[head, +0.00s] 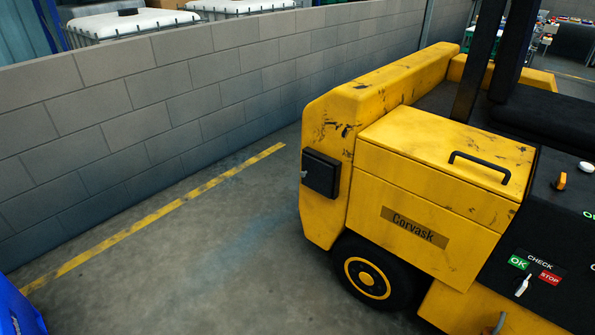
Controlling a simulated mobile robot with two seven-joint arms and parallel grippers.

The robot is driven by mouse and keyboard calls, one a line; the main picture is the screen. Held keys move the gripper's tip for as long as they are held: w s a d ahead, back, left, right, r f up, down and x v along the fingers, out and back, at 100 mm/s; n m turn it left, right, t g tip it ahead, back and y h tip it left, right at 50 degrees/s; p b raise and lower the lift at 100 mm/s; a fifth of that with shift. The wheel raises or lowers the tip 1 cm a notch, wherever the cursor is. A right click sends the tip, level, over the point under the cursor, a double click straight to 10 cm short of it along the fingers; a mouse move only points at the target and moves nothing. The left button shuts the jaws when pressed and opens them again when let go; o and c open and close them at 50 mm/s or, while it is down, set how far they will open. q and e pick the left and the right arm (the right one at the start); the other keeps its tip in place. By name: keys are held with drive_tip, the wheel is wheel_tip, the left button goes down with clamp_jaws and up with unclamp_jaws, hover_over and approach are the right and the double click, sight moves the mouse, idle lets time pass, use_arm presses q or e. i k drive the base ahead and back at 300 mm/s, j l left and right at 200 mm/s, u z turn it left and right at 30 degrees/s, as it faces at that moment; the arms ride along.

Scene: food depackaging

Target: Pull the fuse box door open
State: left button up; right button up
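A worn yellow vehicle marked "Corvask" (413,228) stands at the right in the head view. A yellow compartment with a lid (440,150) is on its side, and a black bar handle (478,166) is fixed on top of the lid. The lid lies closed. A small black box (321,174) with a light latch-like part on its left edge is mounted on the vehicle's rear left face, and it looks shut. I cannot tell for sure which of these is the fuse box. Neither of my grippers shows in this view.
A grey block wall (150,110) runs behind the vehicle. A yellow floor line (150,222) crosses the bare concrete floor (200,270). A black panel (550,225) with labels and a switch is at the right. A blue object (18,308) is cut off at lower left.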

sight(317, 175)
drive_tip(key=i+j+z, duration=0.1)
drive_tip(key=j, duration=0.25)
drive_tip(key=i+j+z, duration=0.1)
drive_tip(key=i+j, duration=0.4)
drive_tip(key=j, duration=0.2)
drive_tip(key=i+j+z, duration=0.15)
drive_tip(key=j, duration=0.25)
drive_tip(key=i+j+z, duration=0.1)
drive_tip(key=j, duration=0.25)
drive_tip(key=i+j+z, duration=0.1)
drive_tip(key=j, duration=0.3)
drive_tip(key=i+j, duration=0.25)
drive_tip(key=j, duration=0.2)
drive_tip(key=l+z, duration=0.05)
